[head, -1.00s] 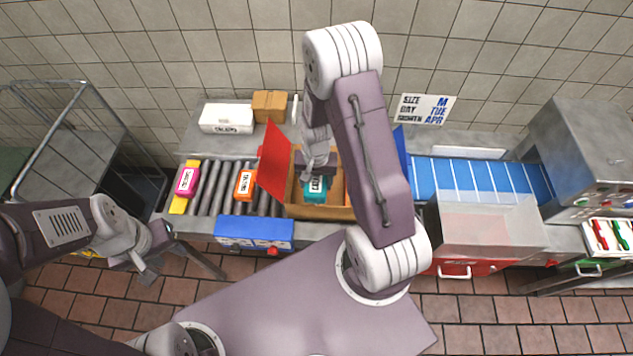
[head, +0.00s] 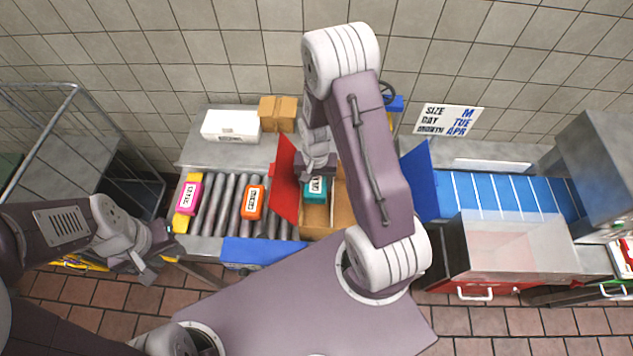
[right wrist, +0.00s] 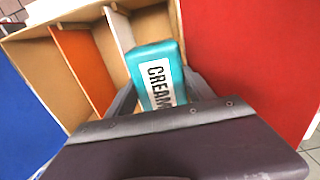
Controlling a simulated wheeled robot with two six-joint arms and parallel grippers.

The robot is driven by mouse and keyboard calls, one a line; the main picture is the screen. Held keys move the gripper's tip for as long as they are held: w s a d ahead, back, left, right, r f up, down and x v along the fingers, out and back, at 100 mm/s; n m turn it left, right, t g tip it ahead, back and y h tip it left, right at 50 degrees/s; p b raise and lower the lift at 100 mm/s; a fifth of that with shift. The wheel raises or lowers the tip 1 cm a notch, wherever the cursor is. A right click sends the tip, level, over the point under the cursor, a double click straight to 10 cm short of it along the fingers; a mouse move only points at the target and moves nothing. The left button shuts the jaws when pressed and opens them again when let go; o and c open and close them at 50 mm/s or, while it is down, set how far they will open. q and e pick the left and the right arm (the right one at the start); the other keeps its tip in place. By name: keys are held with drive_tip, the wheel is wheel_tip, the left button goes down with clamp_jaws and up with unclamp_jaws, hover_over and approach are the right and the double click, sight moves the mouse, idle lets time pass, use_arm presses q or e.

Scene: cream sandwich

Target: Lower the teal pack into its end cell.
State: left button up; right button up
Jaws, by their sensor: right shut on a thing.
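The teal pack (head: 316,188), with a white CREAM label, is held by my right gripper (head: 316,172) at the red-flap end of the open cardboard box (head: 314,218). In the right wrist view the teal pack (right wrist: 153,62) is between the two fingers (right wrist: 158,95), which are shut on it. It lines up with the end cell (right wrist: 158,25) between a pale divider (right wrist: 118,30) and the red flap (right wrist: 245,60). I cannot tell how deep it sits. My left gripper (head: 160,266) is open and empty, left of the table.
An orange panel (right wrist: 82,65) stands in the box further from the red flap. The blue flap (head: 420,180) is at the other end. An orange pack (head: 253,201) and a pink pack (head: 188,198) lie on the rollers. A blue conveyor (head: 510,195) is at the right.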

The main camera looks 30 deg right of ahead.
drive_tip(key=shift+s+r, duration=0.2)
drive_tip(key=shift+s, duration=0.5)
drive_tip(key=shift+w, duration=0.1)
drive_tip(key=o, duration=1.2)
drive_tip(key=shift+w+f, duration=0.15)
drive_tip(key=shift+w, duration=0.05)
drive_tip(key=o, duration=0.3)
drive_tip(key=shift+w, duration=0.1)
wheel_tip(320, 180, up, 8)
drive_tip(key=shift+r+b, duration=0.1)
drive_tip(key=shift+b, duration=0.7)
drive_tip(key=shift+r, duration=0.7)
use_arm(q)
wheel_tip(320, 180, up, 8)
drive_tip(key=s+p, duration=0.1)
drive_tip(key=p, duration=0.8)
drive_tip(key=shift+f, duration=0.2)
use_arm(e)
wheel_tip(320, 180, up, 10)
drive_tip(key=shift+f, duration=0.25)
